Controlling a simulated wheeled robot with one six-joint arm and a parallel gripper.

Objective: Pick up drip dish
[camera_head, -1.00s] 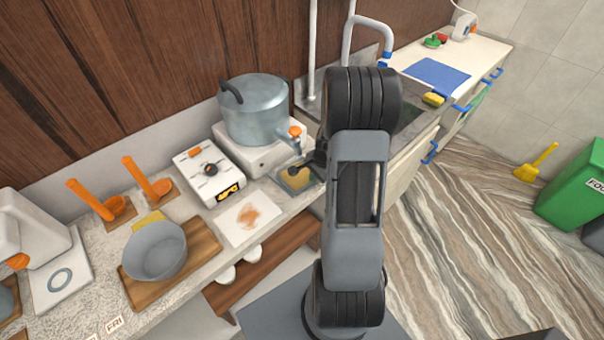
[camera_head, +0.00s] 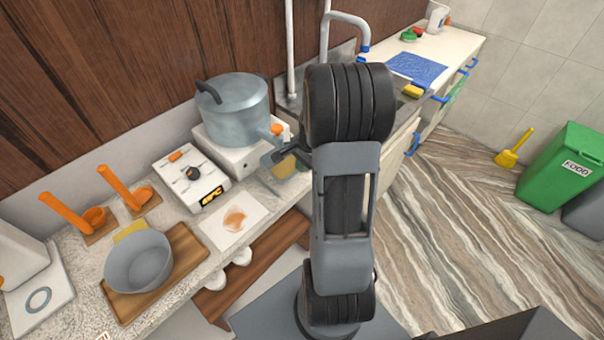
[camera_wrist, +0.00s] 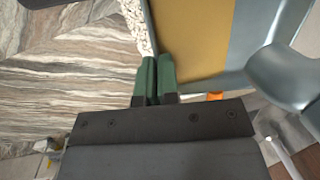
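The drip dish (camera_head: 285,167) is a small grey tray with a yellow-brown inside. It is below the pot's tap, at the counter's front edge, partly hidden by my arm, and looks raised off the counter. In the wrist view the dish (camera_wrist: 194,35) fills the upper middle, its grey rim running down to my fingers. My gripper (camera_wrist: 155,78) has its green fingertips nearly together, with the dish's thin rim between them. In the head view my gripper (camera_head: 290,150) is small and dark beside the dish.
A metal pot (camera_head: 235,110) with a tap stands on a white stove (camera_head: 228,147) just behind the dish. A white control box (camera_head: 192,180), a stained paper (camera_head: 234,220) and a grey bowl (camera_head: 139,262) are to the left. The sink is behind my arm.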

